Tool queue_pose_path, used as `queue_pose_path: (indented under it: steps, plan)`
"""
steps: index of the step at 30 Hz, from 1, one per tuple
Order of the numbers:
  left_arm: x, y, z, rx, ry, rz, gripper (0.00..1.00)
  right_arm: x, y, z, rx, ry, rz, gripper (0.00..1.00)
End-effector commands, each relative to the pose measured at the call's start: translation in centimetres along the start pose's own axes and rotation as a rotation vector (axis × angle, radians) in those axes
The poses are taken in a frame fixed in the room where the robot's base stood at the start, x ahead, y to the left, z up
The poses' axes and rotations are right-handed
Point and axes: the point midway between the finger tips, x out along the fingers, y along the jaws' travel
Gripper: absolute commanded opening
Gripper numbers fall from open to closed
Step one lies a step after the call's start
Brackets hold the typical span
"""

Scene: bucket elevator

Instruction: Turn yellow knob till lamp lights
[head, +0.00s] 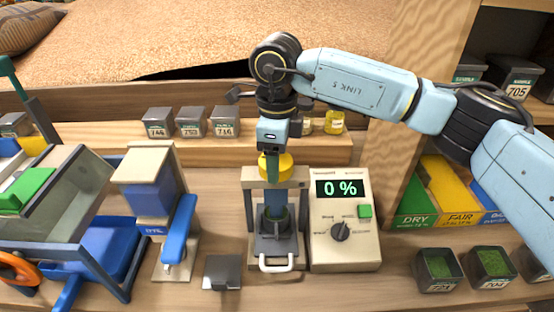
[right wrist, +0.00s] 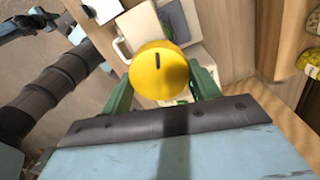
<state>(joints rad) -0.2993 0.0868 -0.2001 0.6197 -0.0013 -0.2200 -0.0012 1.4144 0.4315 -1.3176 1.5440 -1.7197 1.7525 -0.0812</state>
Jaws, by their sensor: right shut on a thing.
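The yellow knob (head: 286,166) is on top of the small press-like device (head: 248,178) at the middle of the bench. My right gripper (head: 272,166) comes down from above and is shut on the knob. In the right wrist view the knob (right wrist: 158,75) is round with a short black mark, and the green fingers of the right gripper (right wrist: 160,88) stand on either side of it. I cannot make out a lit lamp. My left gripper is not in view.
A beige and blue unit with a blue lever (head: 180,230) is left of the device. Trays marked DRY and FAIR (head: 440,200) and green-filled cups (head: 438,265) are at the right.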

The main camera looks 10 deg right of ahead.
Motion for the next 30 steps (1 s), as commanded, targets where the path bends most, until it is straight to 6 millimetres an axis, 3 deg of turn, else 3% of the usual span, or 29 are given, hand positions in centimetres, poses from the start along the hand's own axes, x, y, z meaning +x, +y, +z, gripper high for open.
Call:
queue_pose_path:
  steps: [7, 30]
  plan:
    - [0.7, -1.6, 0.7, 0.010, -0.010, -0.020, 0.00, 0.0, 0.0, 0.0, 0.234, 0.000, -0.003, 0.38]
    - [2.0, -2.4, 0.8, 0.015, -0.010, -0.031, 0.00, -0.1, 0.1, 0.1, 0.965, -0.004, -0.003, 0.38]
